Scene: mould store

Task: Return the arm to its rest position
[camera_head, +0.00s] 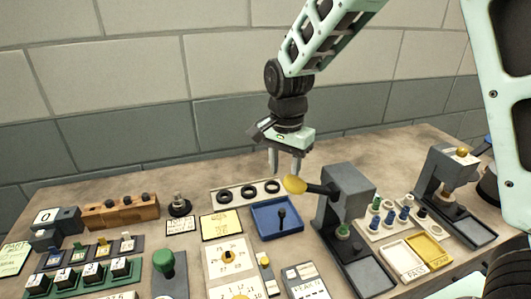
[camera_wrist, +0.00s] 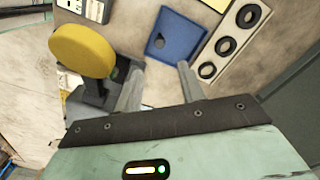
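My gripper (camera_head: 287,163) hangs over the back half of the table, fingers pointing down. In the wrist view my gripper (camera_wrist: 160,85) has its two fingers spread apart with nothing between them, so it is open and empty. Below it lies a blue tray (camera_head: 262,230) with a small dark knobbed piece (camera_head: 282,216) in it. The tray also shows in the wrist view (camera_wrist: 195,30), beyond the fingertips. A yellow knob (camera_head: 295,185) on the lever of a grey press (camera_head: 345,180) is just below and right of the fingers; I cannot tell whether they touch.
A white strip with black rings (camera_head: 248,191) lies behind the tray. A second grey press (camera_head: 452,170), a rack of coloured pegs (camera_head: 392,218) and PASS trays (camera_head: 405,258) stand right. A wooden block (camera_head: 120,211) and green fixture (camera_head: 85,279) stand left. A block wall (camera_head: 130,80) is behind.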

